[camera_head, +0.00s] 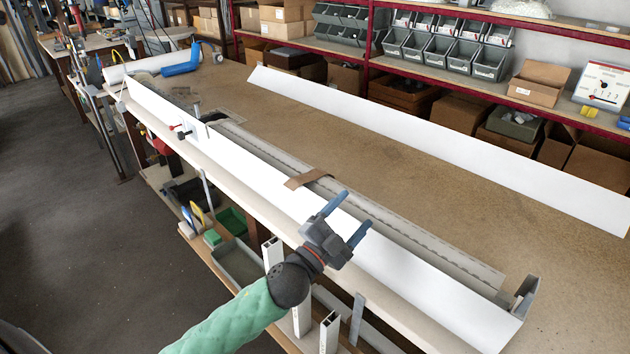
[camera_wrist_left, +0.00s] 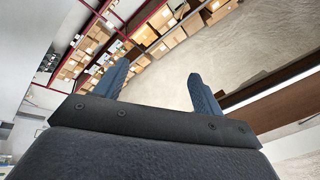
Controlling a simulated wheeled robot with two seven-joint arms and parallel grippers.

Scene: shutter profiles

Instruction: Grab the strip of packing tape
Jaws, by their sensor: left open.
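The strip of packing tape (camera_head: 308,179) is a short brown band in the head view. It lies across the long grey and white shutter profile (camera_head: 260,185), near the middle of its length. My left gripper (camera_head: 351,218) is open, with its two blue fingers apart and nothing visible between them. In the head view it appears just below and to the right of the tape, over the white front face of the profile; its height there is hard to judge. The left wrist view shows the open fingers (camera_wrist_left: 158,85), but I cannot make out the tape there.
A long white panel (camera_head: 440,135) lies on the brown workbench (camera_head: 400,190) behind the profile. A blue object (camera_head: 182,62) and a white roll (camera_head: 145,66) are at the far left end. Red-edged shelves (camera_head: 400,69) with grey bins and cardboard boxes stand at the back.

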